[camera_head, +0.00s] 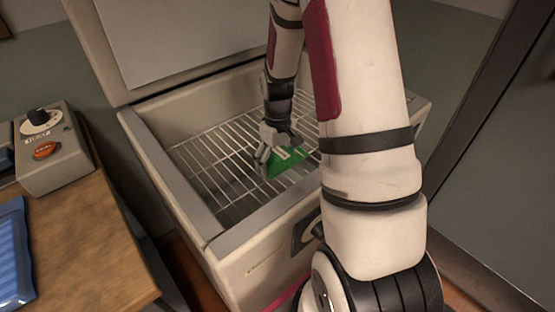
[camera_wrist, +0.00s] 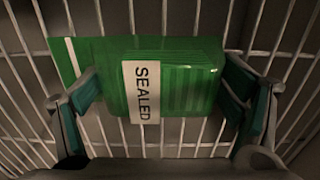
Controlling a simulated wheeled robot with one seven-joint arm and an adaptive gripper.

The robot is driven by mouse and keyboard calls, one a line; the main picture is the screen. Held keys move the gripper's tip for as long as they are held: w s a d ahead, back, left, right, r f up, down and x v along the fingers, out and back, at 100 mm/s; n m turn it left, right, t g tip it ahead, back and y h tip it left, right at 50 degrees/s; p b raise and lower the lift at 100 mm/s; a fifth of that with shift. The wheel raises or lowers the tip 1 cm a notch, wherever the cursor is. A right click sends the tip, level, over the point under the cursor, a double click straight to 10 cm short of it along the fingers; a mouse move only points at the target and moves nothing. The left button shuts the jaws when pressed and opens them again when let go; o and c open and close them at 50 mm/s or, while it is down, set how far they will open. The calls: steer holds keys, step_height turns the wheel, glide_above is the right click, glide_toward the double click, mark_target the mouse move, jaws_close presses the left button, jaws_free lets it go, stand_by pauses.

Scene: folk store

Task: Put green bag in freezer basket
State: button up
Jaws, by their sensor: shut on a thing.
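The green bag (camera_head: 288,160) is inside the open chest freezer, at the wire basket (camera_head: 205,153). In the wrist view the green bag (camera_wrist: 185,75) has a white label reading SEALED and lies flat against the wire bars. My gripper (camera_head: 268,152) reaches down into the freezer and is shut on the bag. In the wrist view my gripper's fingers (camera_wrist: 160,112) stand at the bag's left and right sides. I cannot tell whether the bag rests on the wires or hangs just above them. My arm hides the right part of the basket in the head view.
The freezer's rim (camera_head: 170,175) surrounds the basket, and its lid (camera_head: 180,40) stands open behind. A wooden counter (camera_head: 90,230) at left holds a grey control box (camera_head: 50,155) with a knob and orange button, and a blue package (camera_head: 12,255). The basket's left part is clear.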

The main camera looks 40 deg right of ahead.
steer(key=shift+f, duration=0.15)
steer(key=o, duration=1.2)
steer(key=shift+c, duration=0.2)
